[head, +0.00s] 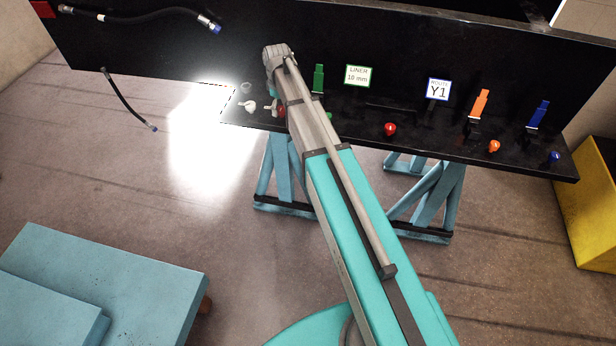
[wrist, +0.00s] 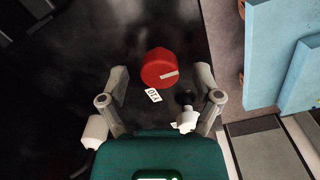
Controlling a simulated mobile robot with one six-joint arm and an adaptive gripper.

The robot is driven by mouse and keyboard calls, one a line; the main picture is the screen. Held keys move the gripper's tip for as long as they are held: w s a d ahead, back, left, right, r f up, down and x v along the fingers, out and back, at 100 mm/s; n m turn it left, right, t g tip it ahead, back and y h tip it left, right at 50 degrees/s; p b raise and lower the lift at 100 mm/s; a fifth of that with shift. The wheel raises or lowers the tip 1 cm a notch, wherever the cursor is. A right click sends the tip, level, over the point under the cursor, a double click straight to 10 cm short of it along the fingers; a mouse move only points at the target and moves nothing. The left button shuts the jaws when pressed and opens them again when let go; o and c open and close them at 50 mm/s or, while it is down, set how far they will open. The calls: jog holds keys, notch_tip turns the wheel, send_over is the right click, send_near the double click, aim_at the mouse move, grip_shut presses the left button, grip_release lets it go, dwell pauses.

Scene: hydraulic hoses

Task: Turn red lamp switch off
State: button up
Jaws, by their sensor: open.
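A round red knob (wrist: 160,68) with a pale stripe on its face stands on a dark glossy surface in the wrist view. A small white label (wrist: 153,95) lies just beside it. My gripper (wrist: 162,76) is open, with one finger on each side of the knob in the picture and gaps between. I cannot tell how far above the knob the fingers are. In the head view a bit of red (head: 282,111) shows at the edge of my arm, mostly hidden. Another red knob (head: 390,129) stands further right on the black bench.
Green (head: 318,79), orange (head: 480,104) and blue (head: 539,115) levers stand along the bench. A small black and white fitting (wrist: 186,110) is near the right finger. Black hoses (head: 130,17) hang at upper left. A blue table (head: 110,280) stands at lower left.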

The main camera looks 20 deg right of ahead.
aim_at(281, 108)
jog(key=m, duration=0.3)
jog(key=shift+m, duration=0.4)
jog(key=m, duration=0.3)
jog(key=shift+m, duration=0.4)
jog(key=m, duration=0.3)
jog(key=shift+m, duration=0.4)
jog(key=m, duration=0.4)
notch_tip(281, 108, up, 14)
jog(key=p, duration=1.4)
jog(key=s+f+n+b, duration=0.3)
jog(key=s+f+b, duration=0.4)
jog(key=s, duration=0.6)
jog(key=s+f+n+b, duration=0.4)
jog(key=s+f+b, duration=0.4)
jog(key=s, duration=0.5)
jog(key=shift+s, duration=0.25)
